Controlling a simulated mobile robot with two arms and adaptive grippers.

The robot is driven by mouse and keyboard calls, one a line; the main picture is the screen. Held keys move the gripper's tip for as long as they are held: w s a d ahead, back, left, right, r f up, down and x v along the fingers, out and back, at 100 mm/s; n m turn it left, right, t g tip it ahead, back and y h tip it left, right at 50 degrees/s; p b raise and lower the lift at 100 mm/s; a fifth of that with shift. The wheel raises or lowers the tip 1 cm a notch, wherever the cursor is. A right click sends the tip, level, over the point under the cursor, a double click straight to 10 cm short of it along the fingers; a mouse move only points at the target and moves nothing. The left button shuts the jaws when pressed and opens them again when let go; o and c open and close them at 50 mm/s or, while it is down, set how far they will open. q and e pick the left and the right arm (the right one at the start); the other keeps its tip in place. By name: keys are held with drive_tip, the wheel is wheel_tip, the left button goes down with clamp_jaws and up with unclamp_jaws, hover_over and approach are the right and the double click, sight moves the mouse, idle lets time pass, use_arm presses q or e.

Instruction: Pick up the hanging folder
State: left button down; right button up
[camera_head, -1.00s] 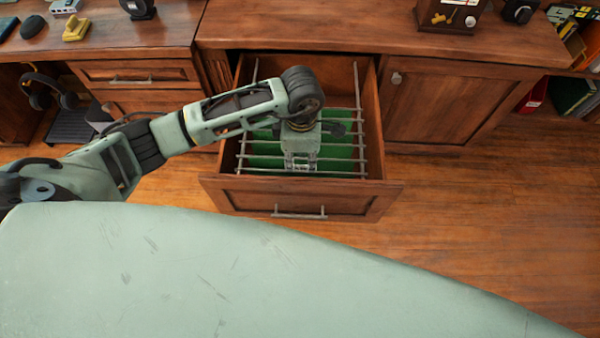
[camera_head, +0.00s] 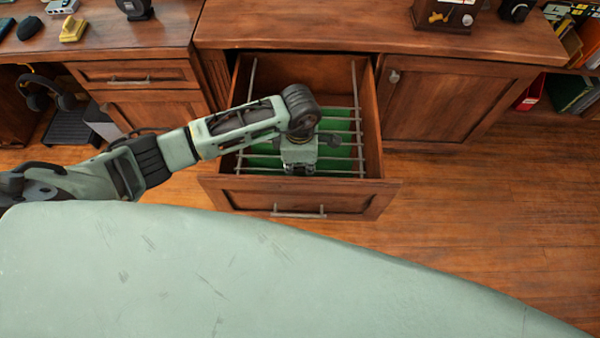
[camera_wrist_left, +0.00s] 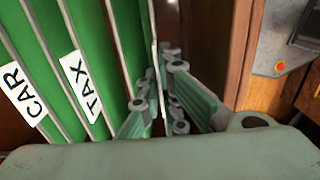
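Several green hanging folders hang from metal rails in the open drawer (camera_head: 292,203). In the left wrist view, a folder with a CAR label (camera_wrist_left: 22,94) and one with a TAX label (camera_wrist_left: 82,82) show at the left. Another green folder (camera_wrist_left: 132,35) is closest to the fingers. My left gripper (camera_head: 299,171) points down into the drawer near its front. In the left wrist view its fingers (camera_wrist_left: 160,95) lie on both sides of a thin pale edge beside this folder. Whether they grip it is unclear. My right gripper is not in view.
The drawer's wooden sides surround the gripper closely. A wood desktop (camera_head: 380,40) lies behind the drawer, and a closed cabinet door (camera_head: 445,105) stands to the right. Headphones (camera_head: 45,88) are at the far left. The wood floor at the right is clear.

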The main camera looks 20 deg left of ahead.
use_arm(q)
drive_tip(key=shift+r, duration=0.1)
idle(0.5)
wheel_tip(320, 180, up, 18)
idle(0.5)
idle(0.4)
